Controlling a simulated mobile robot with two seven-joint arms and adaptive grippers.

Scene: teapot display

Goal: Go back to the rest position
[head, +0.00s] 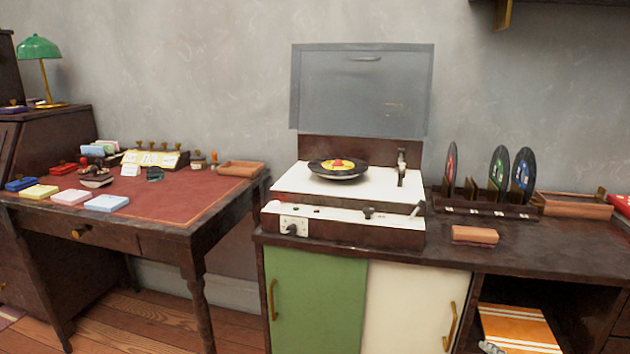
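The tonearm (401,167) is at the right of the white deck, apart from the record.
A desk (215,205) at left holds coloured pads, stamps and an empty wooden tray (241,169). Right of the player are a rack (485,210) with upright records, a brown block (474,235) and another tray (573,206). A shelf (560,3) overhangs at upper right.

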